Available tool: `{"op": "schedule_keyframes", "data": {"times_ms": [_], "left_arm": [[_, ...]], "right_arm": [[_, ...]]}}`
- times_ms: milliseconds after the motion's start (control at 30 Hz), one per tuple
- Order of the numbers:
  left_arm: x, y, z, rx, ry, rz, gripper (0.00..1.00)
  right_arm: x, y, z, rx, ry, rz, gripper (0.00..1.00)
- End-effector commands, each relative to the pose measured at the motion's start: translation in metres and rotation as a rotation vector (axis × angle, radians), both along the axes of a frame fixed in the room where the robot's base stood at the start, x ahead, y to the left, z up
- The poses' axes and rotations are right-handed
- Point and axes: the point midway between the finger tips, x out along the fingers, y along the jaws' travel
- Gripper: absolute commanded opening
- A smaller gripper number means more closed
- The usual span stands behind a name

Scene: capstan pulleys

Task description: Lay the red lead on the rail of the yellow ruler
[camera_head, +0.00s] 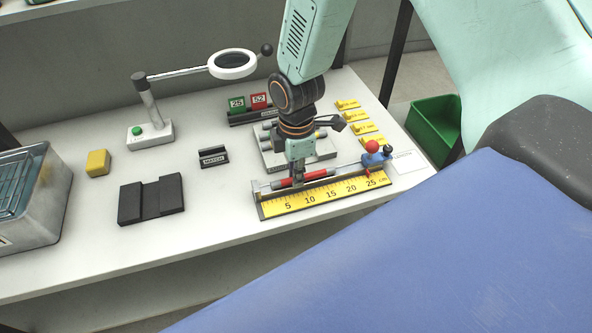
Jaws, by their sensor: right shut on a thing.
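The yellow ruler (325,194) lies near the front right edge of the white table, its numbers running from 5 to 25. A grey rail runs along its back edge, with a blue piece and red knob (372,148) at the right end. My right gripper (297,177) points down over the left half of the rail, shut on the red lead (316,175). The lead lies lengthwise along the rail and shows on both sides of the fingers. I cannot tell whether it touches the rail or is just above it. My left gripper is not in view.
Behind my gripper is a light tray (268,157) with grey rods. A black "MATCH" holder (213,157), black block (151,199), yellow block (97,162) and magnifier stand (150,130) stand left. Yellow tags (358,128) lie right; a green bin (433,124) is beyond the table.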

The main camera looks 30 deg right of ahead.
Motion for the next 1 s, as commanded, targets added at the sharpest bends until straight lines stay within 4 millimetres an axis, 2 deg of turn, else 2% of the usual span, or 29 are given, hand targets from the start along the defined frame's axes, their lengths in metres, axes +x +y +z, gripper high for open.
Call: {"op": "schedule_keyframes", "data": {"times_ms": [33, 333, 833, 1000], "left_arm": [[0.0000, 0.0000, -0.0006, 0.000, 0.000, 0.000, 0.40], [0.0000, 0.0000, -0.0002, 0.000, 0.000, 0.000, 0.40], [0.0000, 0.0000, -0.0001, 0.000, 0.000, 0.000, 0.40], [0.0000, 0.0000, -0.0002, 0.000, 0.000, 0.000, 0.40]], "right_arm": [[0.0000, 0.0000, -0.0011, 0.000, 0.000, 0.000, 0.16], [-0.0003, 0.0001, -0.0006, 0.000, 0.001, 0.000, 0.41], [-0.0002, 0.0000, -0.0005, 0.000, 0.001, 0.000, 0.42], [-0.0002, 0.0000, -0.0004, 0.000, 0.000, 0.000, 0.54]]}}
